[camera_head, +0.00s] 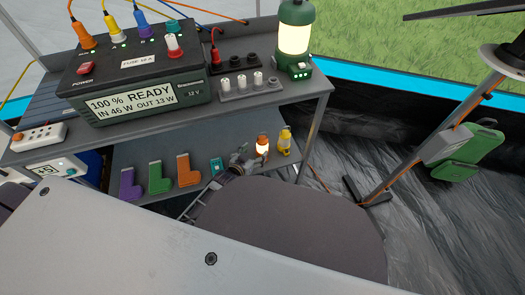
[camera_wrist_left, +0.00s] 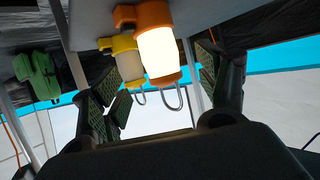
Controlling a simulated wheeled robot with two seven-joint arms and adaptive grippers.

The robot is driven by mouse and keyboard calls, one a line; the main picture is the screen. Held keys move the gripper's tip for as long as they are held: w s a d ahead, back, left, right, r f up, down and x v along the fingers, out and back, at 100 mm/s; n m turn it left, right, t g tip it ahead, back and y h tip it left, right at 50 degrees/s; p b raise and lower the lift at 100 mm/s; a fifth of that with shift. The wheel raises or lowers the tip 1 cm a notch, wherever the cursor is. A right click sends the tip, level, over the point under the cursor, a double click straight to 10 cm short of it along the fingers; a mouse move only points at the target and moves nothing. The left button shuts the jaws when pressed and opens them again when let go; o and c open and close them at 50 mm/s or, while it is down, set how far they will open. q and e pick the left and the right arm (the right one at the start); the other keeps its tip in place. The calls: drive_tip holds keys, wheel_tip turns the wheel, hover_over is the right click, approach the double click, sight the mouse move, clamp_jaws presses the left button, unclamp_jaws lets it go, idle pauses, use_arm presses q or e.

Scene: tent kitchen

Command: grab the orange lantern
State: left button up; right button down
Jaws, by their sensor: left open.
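The orange lantern (camera_head: 262,146) stands lit on the lower shelf, with an orange cap and base and a glowing white body. In the left wrist view the orange lantern (camera_wrist_left: 160,52) shows its hook pointing down the picture. My left gripper (camera_head: 241,158) is just left of it at the lower shelf. In the left wrist view its fingers (camera_wrist_left: 160,92) are spread apart and empty, with the lantern in the gap's line of sight. I cannot tell how far the lantern is from the pads. My right gripper is not in view.
A yellow lantern (camera_head: 284,141) stands just right of the orange one, and also shows in the left wrist view (camera_wrist_left: 127,62). A small teal item (camera_head: 216,167) and several boot-shaped pieces (camera_head: 190,170) line the shelf on the left. The upper shelf (camera_head: 318,82) overhangs, carrying a power station (camera_head: 140,75) and green lantern (camera_head: 296,40).

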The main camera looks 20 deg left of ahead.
sight(260, 148)
use_arm(q)
drive_tip(key=shift+b+x, duration=0.55)
drive_tip(key=shift+x, duration=0.95)
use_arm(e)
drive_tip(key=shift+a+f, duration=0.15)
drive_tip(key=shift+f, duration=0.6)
use_arm(q)
drive_tip(key=shift+w, duration=0.1)
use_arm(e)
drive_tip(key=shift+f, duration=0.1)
use_arm(q)
drive_tip(key=shift+b+x, duration=1.2)
drive_tip(key=shift+x, duration=0.15)
drive_tip(key=shift+b+x, duration=0.6)
drive_tip(key=shift+x, duration=0.5)
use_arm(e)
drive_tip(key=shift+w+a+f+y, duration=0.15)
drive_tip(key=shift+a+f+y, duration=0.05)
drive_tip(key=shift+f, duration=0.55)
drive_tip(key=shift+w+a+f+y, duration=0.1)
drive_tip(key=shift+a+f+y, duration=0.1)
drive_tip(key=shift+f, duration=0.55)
use_arm(q)
drive_tip(key=shift+c, duration=0.2)
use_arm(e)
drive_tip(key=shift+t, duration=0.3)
use_arm(q)
drive_tip(key=c, duration=1.4)
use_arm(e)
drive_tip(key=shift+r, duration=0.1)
